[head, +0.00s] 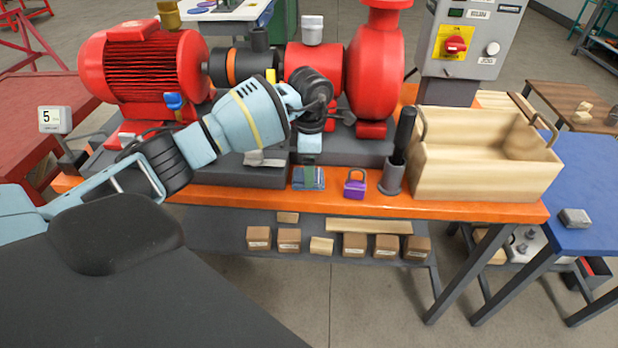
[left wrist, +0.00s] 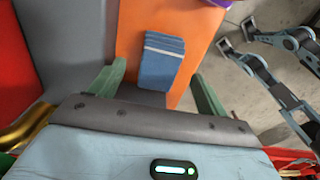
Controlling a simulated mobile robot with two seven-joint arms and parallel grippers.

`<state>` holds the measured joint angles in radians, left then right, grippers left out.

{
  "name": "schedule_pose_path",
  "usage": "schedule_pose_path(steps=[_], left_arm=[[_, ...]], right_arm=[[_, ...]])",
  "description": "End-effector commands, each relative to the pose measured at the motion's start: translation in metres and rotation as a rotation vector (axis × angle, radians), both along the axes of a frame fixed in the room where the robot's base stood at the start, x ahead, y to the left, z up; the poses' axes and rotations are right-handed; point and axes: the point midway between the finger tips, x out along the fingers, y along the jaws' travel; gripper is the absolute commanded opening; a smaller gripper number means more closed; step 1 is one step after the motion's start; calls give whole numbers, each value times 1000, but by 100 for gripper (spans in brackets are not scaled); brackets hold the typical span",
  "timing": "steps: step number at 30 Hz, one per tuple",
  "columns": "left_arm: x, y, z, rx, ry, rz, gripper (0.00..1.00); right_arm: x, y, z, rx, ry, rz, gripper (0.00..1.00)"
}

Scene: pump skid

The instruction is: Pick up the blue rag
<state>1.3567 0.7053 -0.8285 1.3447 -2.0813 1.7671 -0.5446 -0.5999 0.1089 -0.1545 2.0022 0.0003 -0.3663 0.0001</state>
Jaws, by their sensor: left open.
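The blue rag (head: 318,181) is a small folded cloth lying on the orange bench top (head: 440,200), near its front edge. In the left wrist view the rag (left wrist: 160,65) is blue with a pale stripe near one end. My left gripper (head: 309,174) points down over the rag and partly hides it in the head view. In the left wrist view its two green fingers (left wrist: 158,75) are spread apart, one to each side of the rag, with nothing held between them. Whether the fingertips touch the bench cannot be told. My right gripper is not seen.
A purple padlock (head: 355,184) and a dark holder (head: 392,178) with a black-handled item stand right of the rag. A wooden crate (head: 480,180) is further right. The red pump (head: 375,75) and motor (head: 145,75) stand behind. Small boxes (head: 355,245) sit on the lower shelf.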

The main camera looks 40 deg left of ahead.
Motion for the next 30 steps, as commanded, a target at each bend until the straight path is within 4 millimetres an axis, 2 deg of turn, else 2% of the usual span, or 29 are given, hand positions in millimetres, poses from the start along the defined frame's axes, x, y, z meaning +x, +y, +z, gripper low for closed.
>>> schedule_pose_path(steps=[6,15,26,30], left_arm=[[-1,0,-25,-2,-1,1,76],[-1,0,-28,-1,-2,0,75],[-1,0,-28,-1,-2,1,28],[-1,0,-28,-1,-2,1,28]], right_arm=[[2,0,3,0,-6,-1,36],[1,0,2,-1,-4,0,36],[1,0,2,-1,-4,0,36],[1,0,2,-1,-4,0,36]])
